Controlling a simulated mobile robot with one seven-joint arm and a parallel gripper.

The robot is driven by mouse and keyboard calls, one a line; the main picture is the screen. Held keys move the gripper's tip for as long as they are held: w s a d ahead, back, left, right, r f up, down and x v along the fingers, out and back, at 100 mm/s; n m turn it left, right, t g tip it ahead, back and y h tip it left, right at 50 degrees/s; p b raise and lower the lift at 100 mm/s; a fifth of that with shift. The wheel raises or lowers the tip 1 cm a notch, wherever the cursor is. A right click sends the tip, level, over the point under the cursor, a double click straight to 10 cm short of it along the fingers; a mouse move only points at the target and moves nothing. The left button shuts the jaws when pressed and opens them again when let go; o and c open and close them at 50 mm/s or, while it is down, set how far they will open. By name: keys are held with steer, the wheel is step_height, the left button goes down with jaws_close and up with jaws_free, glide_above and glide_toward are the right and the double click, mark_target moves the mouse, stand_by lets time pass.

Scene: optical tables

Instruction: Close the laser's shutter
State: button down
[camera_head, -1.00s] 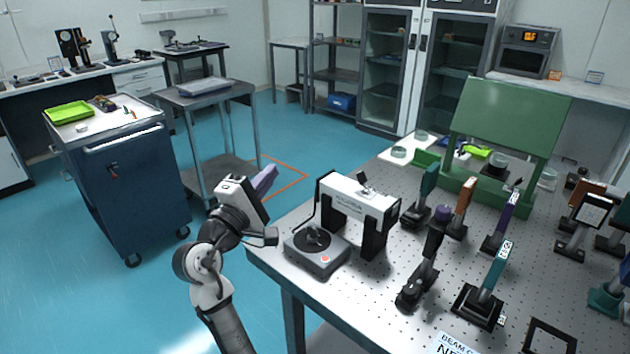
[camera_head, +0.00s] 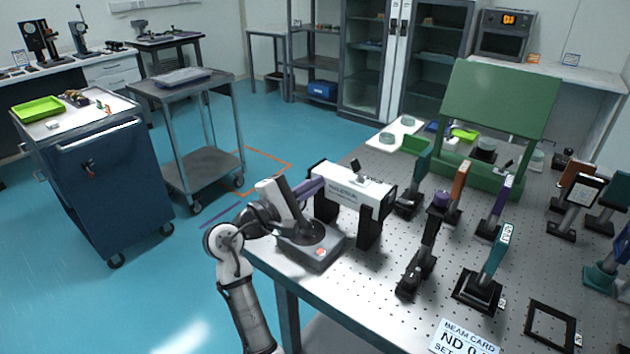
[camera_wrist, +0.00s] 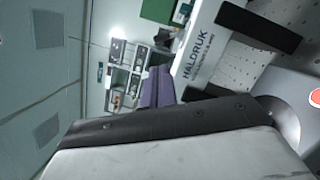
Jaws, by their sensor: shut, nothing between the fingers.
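The laser (camera_head: 352,190) is a white box on black legs near the table's left edge. Its lettered side shows in the wrist view (camera_wrist: 203,45). A small dark upright part (camera_head: 356,169) stands on its top; I cannot tell whether this is the shutter or how the shutter is set. My gripper (camera_head: 312,186) has purple fingers, shut and empty. They are at the laser's left end in the head view; I cannot tell whether they touch it. The fingers also show in the wrist view (camera_wrist: 157,88). My arm hides part of the laser's left end.
A grey box with a red button (camera_head: 318,252) sits in front of the laser, under my wrist. Several post-mounted optics stand to the right on the perforated table (camera_head: 385,318). A green panel (camera_head: 502,105) stands behind. A blue cart (camera_head: 110,190) stands left.

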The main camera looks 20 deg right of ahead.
mark_target(339, 181)
steer(key=p+x, duration=0.1)
steer(key=x, duration=0.6)
steer(key=shift+w+d+p, duration=0.1)
steer(key=shift+d+p, duration=0.15)
steer(key=shift+p, duration=0.15)
steer(key=shift+d+r+m+g, duration=0.1)
steer(key=shift+r+m+g, duration=0.25)
steer(key=shift+m, duration=0.75)
steer(key=shift+s+d+r+m+g+y, duration=0.1)
steer(key=shift+s+r+m+g+y, duration=0.1)
steer(key=shift+m, duration=0.4)
steer(key=shift+s+d+r+m+g+y, duration=0.1)
steer(key=shift+s+r+m, duration=0.1)
steer(key=shift+m, duration=0.4)
steer(key=m, duration=0.3)
steer(key=s+d+r+m+y, duration=0.1)
steer(key=shift+s+m+b, duration=0.1)
steer(key=shift+m+b, duration=0.2)
steer(key=shift+a, duration=0.15)
